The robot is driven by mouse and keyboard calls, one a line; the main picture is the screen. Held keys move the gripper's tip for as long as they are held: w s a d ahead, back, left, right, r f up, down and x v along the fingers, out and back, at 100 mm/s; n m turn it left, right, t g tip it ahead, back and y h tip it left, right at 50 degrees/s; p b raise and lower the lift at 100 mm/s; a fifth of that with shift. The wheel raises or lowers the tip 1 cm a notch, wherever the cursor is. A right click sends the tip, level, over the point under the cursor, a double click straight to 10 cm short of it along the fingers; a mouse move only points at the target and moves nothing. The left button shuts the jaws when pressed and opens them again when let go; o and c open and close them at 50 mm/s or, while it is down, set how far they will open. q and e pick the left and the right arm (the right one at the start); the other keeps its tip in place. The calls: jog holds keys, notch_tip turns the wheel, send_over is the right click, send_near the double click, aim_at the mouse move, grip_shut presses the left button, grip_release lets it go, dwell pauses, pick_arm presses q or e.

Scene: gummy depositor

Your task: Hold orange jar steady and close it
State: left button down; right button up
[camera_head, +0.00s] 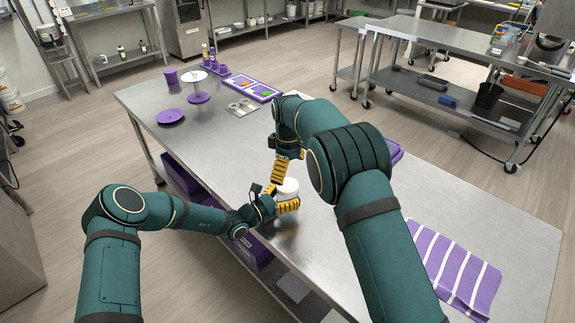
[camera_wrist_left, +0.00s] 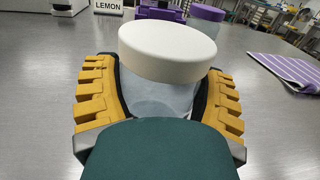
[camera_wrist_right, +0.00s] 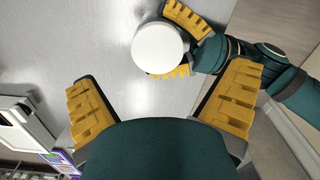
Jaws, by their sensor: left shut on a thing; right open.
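The jar (camera_wrist_left: 158,97) has a translucent body and a white lid (camera_wrist_left: 167,50) that sits on top and looks level. It stands on the steel table; in the head view its white lid (camera_head: 288,187) shows between the grippers. My left gripper (camera_head: 284,206) is shut around the jar's body, with yellow fingers on both sides in the left wrist view (camera_wrist_left: 158,100). My right gripper (camera_wrist_right: 165,95) is open and empty above the jar. In the right wrist view the lid (camera_wrist_right: 160,47) lies beyond the fingertips, apart from them. No orange colour shows on the jar.
The steel table (camera_head: 480,210) carries a purple striped cloth (camera_head: 455,265) at right. Purple stands, a round purple plate (camera_head: 170,116) and a tray with coloured pieces (camera_head: 252,88) stand at its far end. A LEMON-labelled container (camera_wrist_left: 108,6) shows behind the jar.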

aim_at(288, 185)
jog(key=n, duration=0.3)
jog(key=r+n, duration=0.1)
jog(key=n, duration=0.1)
jog(key=shift+w+a+r+n, duration=0.1)
jog(key=shift+w+r+n, duration=0.1)
jog(key=shift+n, duration=0.2)
jog(key=shift+f, duration=0.1)
jog(key=shift+f, duration=3.95)
